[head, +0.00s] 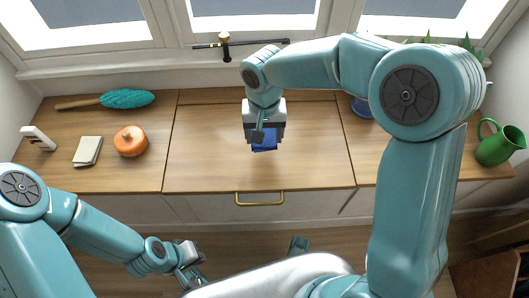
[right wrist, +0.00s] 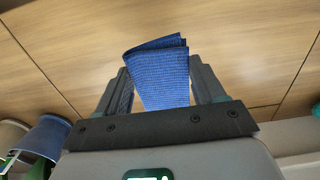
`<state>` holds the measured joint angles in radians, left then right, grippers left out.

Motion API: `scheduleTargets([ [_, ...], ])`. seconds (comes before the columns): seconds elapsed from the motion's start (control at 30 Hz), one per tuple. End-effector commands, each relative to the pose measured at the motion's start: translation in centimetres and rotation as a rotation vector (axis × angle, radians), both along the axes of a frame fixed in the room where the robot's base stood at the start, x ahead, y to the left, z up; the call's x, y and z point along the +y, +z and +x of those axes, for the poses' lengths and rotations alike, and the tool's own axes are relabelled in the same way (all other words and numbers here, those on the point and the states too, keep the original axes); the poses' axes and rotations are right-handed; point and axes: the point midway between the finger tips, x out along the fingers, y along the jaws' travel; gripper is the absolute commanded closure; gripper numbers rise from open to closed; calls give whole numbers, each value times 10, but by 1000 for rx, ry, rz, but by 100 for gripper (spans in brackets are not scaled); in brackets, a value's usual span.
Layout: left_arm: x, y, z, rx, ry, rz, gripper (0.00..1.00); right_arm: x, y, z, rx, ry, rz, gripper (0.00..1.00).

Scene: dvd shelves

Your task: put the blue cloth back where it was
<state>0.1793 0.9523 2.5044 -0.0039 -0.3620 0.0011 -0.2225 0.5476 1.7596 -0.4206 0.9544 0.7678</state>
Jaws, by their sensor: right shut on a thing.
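The blue cloth (head: 265,144) is folded and hangs at my right gripper (head: 264,133), over the middle section of the wooden counter (head: 205,160). In the right wrist view the blue cloth (right wrist: 160,75) sits between the two dark fingers of the right gripper (right wrist: 160,88), which are shut on it. Its folded upper edge sticks out past the fingertips. I cannot tell how far the cloth is above the wood. My left gripper (head: 190,274) is low in front of the cabinet, away from the cloth; its jaw opening is unclear.
A teal duster (head: 127,98), an orange pumpkin-like pot (head: 130,141), a pale notebook (head: 88,151) and a white item (head: 38,138) lie on the left. A blue pot (head: 361,107) and green jug (head: 500,144) stand right. The middle counter around the cloth is bare.

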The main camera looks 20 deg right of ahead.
Motion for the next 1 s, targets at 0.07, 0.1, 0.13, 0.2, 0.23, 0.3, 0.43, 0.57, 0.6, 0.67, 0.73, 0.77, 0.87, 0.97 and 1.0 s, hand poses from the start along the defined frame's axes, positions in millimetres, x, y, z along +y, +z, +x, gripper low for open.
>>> scheduleTargets([
  [0.07,1,-5,1,-3,4,1,100,-1,-12,0,0,-1,0,56],
  [0.1,1,-5,1,-2,5,1,100,-1,-14,0,0,-1,0,56],
  [0.13,1,-5,2,-2,5,1,100,-1,-16,0,0,0,0,56],
  [0.2,2,-7,2,-4,7,2,100,-1,-20,-1,1,0,-1,56],
  [0.23,2,-8,2,-3,8,2,100,-1,-23,-1,1,0,-1,56],
  [0.3,2,-13,3,-5,10,2,100,-1,-34,-1,1,0,-1,56],
  [0.43,4,-23,5,-9,18,4,100,-1,-61,-1,3,-1,-1,56],
  [0.57,6,-26,6,-11,23,4,100,-1,-74,0,1,0,-1,56],
  [0.6,6,-25,6,-11,24,4,100,-1,-73,0,0,0,-1,56],
  [0.67,6,-24,6,-11,23,4,100,-1,-72,0,0,0,0,56],
  [0.73,6,-24,6,-11,23,4,100,-1,-72,0,0,0,0,56],
  [0.77,6,-24,6,-11,23,4,100,-1,-72,0,0,0,0,56],
  [0.87,6,-27,7,-11,23,4,100,-1,-75,0,0,0,0,56],
  [0.97,6,-26,7,-12,25,5,100,-1,-74,0,0,0,0,9],
  [1.0,6,-26,7,-12,25,5,100,-1,-74,0,0,0,0,6],
])
